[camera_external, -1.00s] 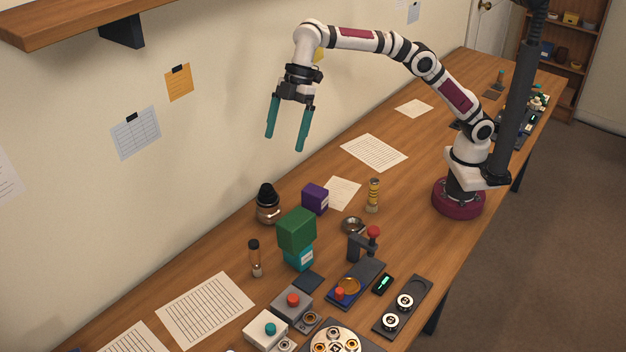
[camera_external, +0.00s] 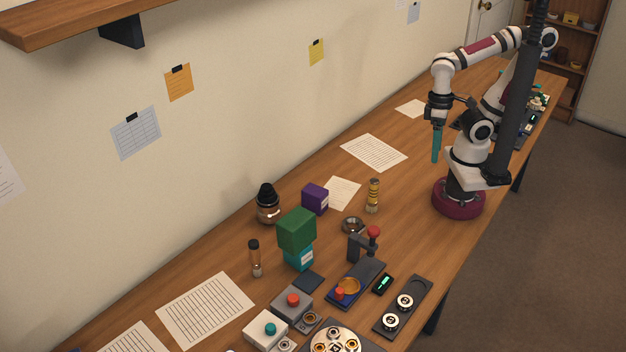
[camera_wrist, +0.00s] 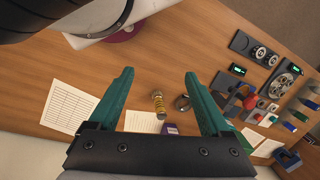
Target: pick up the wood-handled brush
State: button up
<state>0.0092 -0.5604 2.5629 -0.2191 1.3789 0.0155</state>
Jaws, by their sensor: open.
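I cannot make out a wood-handled brush for certain in either view. My gripper (camera_external: 436,144) hangs above the table just left of my base in the external view, its teal fingers pointing down. A slim clear piece with a black top (camera_external: 255,258) stands farther left.
A purple box (camera_external: 315,199), a green block (camera_external: 297,230), a dark round jar (camera_external: 267,204) and a metal ring (camera_external: 352,225) stand mid-table. Several devices crowd the near end. A paper sheet (camera_external: 374,152) lies flat. Bare wood surrounds my base.

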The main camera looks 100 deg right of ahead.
jog(key=c, duration=0.5)
jog(key=w+d+r+n+h, duration=0.2)
jog(key=w+n+h, duration=0.1)
jog(key=w+n, duration=0.6)
jog(key=n+t+h, duration=0.6)
jog(key=n+t, duration=0.5)
jog(key=n, duration=1.5)
send_over(258, 245)
jog(key=s+a, duration=0.9)
jog(key=s, duration=0.3)
notch_tip(258, 245, down, 8)
jog(key=shift+s+d+f, duration=0.1)
jog(key=shift+h, duration=0.3)
jog(key=x, duration=1.5)
jog(key=shift+d, duration=0.1)
